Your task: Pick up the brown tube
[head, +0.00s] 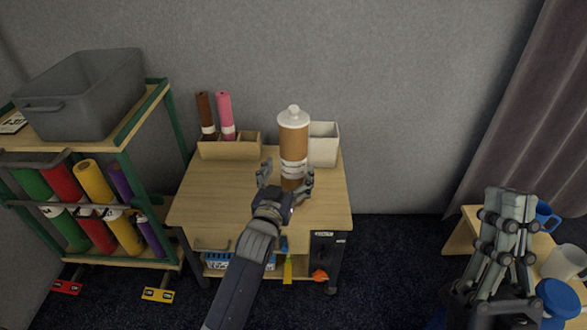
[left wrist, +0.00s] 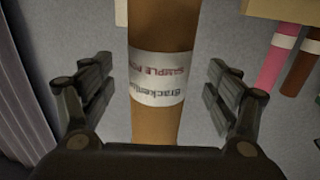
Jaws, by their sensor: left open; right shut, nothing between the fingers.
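A brown tube (head: 293,142) with a white cap and a white label band stands upright at the small wooden desk. Its lower end is partly hidden by my left gripper (head: 287,180). That gripper is open, with one finger on each side of the tube. In the left wrist view the tube (left wrist: 160,30) passes between the spread fingers, with a visible gap on both sides. My right gripper (head: 509,205) is shut and empty at the right, over a low table.
A darker brown roll (head: 205,108) and a pink roll (head: 225,108) stand in a wooden holder (head: 229,150). A white box (head: 323,145) is just right of the tube. A rack with a grey bin (head: 85,95) stands left. The desk's left front is clear.

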